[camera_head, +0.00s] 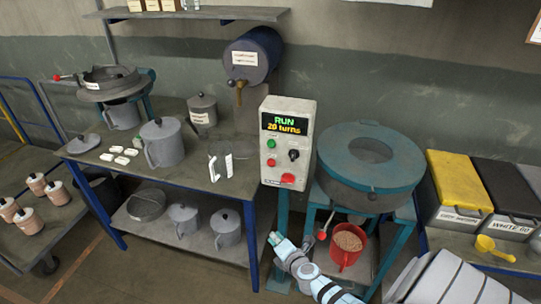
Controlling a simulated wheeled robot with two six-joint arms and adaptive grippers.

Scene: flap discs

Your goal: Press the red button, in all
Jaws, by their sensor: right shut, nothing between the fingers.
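A pale control box (282,197) stands at the centre, its display (285,125) reading "RUN 20 turns". A small red button (271,162) sits on its face under a green button (271,144). A larger red button (288,178) sits lower on the face, below a black knob (293,155). My right gripper (274,238) is shut and empty, below the box and apart from both red buttons. Its arm comes in from the lower right. My left gripper is not in view.
A round teal-rimmed machine (340,175) stands right of the box, with a red bucket (345,258) of brown grains below it. A workbench (95,170) with pots is at left. Yellow (455,180) and dark bins stand at right.

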